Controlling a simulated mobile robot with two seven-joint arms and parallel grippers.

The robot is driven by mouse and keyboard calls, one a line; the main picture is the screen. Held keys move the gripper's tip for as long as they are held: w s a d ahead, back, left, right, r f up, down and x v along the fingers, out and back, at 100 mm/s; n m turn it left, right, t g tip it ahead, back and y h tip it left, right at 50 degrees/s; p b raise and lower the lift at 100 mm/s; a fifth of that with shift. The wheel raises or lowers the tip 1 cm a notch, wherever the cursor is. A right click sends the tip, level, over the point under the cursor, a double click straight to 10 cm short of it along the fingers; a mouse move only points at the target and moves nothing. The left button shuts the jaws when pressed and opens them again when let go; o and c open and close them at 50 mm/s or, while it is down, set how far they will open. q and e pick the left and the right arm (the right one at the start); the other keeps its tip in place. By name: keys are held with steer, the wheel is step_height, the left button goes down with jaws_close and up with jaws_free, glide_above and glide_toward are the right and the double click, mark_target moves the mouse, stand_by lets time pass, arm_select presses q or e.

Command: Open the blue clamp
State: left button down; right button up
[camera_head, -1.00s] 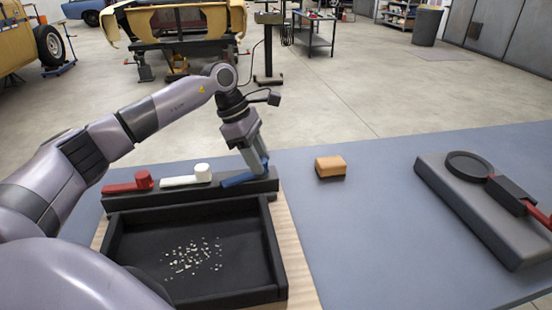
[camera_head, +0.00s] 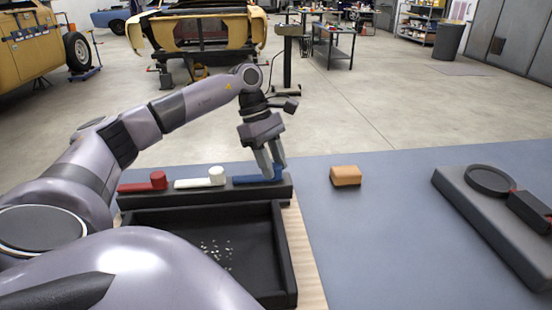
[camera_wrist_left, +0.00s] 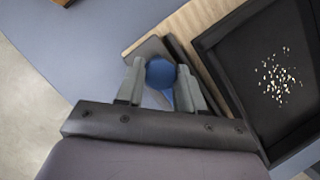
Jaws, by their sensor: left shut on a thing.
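The blue clamp (camera_head: 247,179) sits at the right end of a black rail (camera_head: 205,193), with its flat lever pointing left. My left gripper (camera_head: 271,178) comes down from above and is shut on the clamp's blue knob. In the left wrist view, the round blue knob (camera_wrist_left: 160,73) sits between the two grey fingers (camera_wrist_left: 158,84), with part of the blue lever below it. The fingers hide parts of the knob. My right gripper is not in view.
On the same rail are a red clamp (camera_head: 142,184) and a white clamp (camera_head: 200,180). A black tray (camera_head: 278,250) with small pale bits lies in front. An orange block (camera_head: 345,176) and a dark grey fixture (camera_head: 490,225) stand to the right. The blue-grey table between them is clear.

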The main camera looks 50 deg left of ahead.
arm_select(q)
steer(key=shift+r, duration=0.1)
steer(key=c, duration=0.7)
jaws_free()
steer(key=v, duration=0.7)
